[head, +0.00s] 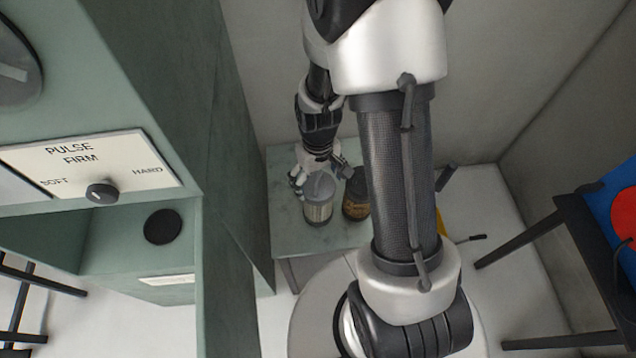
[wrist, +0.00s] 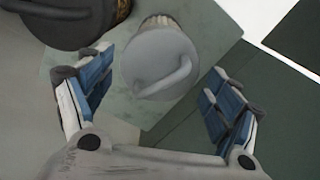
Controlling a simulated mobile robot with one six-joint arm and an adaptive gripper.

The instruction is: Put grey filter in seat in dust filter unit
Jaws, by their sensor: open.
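The grey filter (head: 318,208) stands upright on a small green-topped table, with a pale pleated body and a grey cap with a raised handle. In the wrist view its grey cap (wrist: 157,62) lies between and beyond the two spread fingers. My gripper (head: 308,186) is open just above and beside the filter; it also shows in the wrist view (wrist: 158,100), its blue-padded fingers apart and not clearly touching the cap. The dust filter unit appears to be the green cabinet (head: 190,140) at left, with a dark round seat (head: 163,227) in its open bay.
A dark filter (head: 355,195) with a brownish body stands right beside the grey one, also at the wrist view's top left (wrist: 70,18). The small table (head: 290,238) is close to the cabinet wall. A dial panel (head: 95,170) reads PULSE FIRM. Dark-legged furniture (head: 520,240) stands at right.

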